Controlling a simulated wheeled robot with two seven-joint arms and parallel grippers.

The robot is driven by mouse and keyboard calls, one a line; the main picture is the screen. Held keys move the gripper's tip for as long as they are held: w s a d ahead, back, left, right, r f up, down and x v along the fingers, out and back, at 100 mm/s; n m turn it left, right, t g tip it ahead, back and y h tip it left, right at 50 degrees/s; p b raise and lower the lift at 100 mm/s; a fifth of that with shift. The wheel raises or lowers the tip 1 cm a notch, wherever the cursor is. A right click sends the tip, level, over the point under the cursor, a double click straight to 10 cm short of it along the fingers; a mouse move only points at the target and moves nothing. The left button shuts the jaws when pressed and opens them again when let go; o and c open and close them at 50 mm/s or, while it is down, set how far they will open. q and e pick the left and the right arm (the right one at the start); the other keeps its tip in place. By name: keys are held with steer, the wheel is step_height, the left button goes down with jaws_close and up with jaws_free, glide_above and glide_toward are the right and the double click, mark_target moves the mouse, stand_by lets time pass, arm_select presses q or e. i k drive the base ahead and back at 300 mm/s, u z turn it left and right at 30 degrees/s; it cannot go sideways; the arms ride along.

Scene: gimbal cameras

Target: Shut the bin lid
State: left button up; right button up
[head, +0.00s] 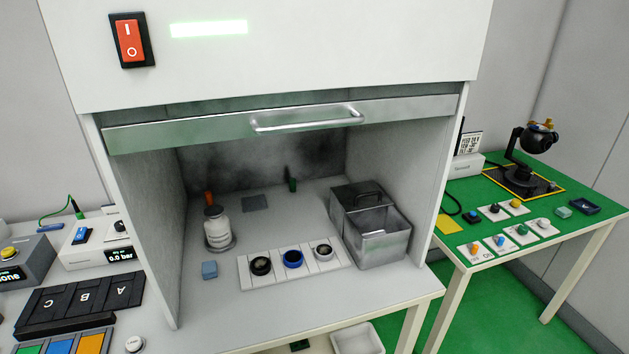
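The grey metal bin (376,250) stands inside the hood, at the right of its floor against the right wall side. Its front part is open at the top, and I see into a grey interior. A darker grey lid-like panel (346,192) with a black handle (368,196) covers the rear part; I cannot tell whether it slides or hinges. Neither of my grippers is in view.
The hood's sash with its silver handle (308,119) is raised above the opening. A green-topped table (595,223) is at right.

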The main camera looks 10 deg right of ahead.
mark_target(363, 195)
steer(key=u, duration=0.2)
steer(key=k, duration=0.35)
steer(key=z, duration=1.05)
steer(key=i, duration=0.8)
steer(key=u, duration=0.05)
